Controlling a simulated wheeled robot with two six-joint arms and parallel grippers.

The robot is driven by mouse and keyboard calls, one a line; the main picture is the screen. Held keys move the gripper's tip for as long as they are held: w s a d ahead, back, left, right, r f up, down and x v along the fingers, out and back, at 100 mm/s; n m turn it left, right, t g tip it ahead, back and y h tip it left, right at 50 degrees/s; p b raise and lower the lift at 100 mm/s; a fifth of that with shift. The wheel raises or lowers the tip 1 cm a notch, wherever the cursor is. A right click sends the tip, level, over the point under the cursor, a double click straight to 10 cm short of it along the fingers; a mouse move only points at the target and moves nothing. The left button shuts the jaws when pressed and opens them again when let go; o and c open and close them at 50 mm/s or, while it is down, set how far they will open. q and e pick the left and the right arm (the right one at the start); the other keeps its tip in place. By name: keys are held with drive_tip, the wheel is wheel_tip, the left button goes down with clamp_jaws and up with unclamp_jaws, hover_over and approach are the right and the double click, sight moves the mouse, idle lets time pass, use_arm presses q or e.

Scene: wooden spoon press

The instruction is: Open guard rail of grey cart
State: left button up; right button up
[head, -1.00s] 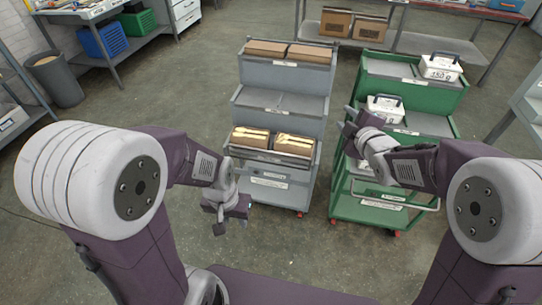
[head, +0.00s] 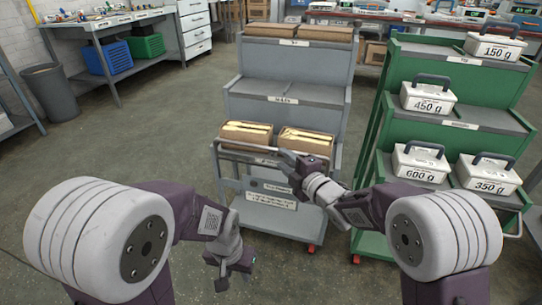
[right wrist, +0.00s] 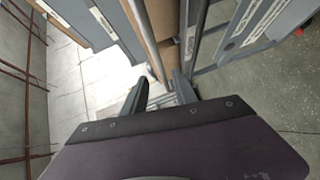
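The grey cart (head: 285,100) stands in the middle of the head view with three stepped tiers. Its guard rail (head: 238,147) is a thin grey bar, raised across the front of the lowest tier, before two open brown boxes (head: 245,135) of wooden pieces. My right gripper (head: 300,172) is at the right part of the rail. In the right wrist view its two fingers (right wrist: 163,94) are apart, with grey bars and brown box sides close beyond them; contact is unclear. My left gripper (head: 230,268) hangs in front of the cart, low and left, away from the rail; its finger gap is unclear.
The green cart (head: 455,95) stands close on the right, carrying several labelled white weights (head: 428,97). A bin (head: 50,92) and a workbench (head: 95,25) are at the back left. The floor (head: 140,140) left of the grey cart is clear.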

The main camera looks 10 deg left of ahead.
sight(272, 149)
drive_tip(key=b+x, duration=0.2)
drive_tip(key=x, duration=0.5)
drive_tip(key=shift+w+a+f+b, duration=0.2)
drive_tip(key=shift+w+b, duration=0.05)
drive_tip(key=shift+b, duration=0.15)
drive_tip(key=shift+w+a+r, duration=0.1)
drive_tip(key=shift+w+a, duration=0.25)
clamp_jaws()
idle(0.6)
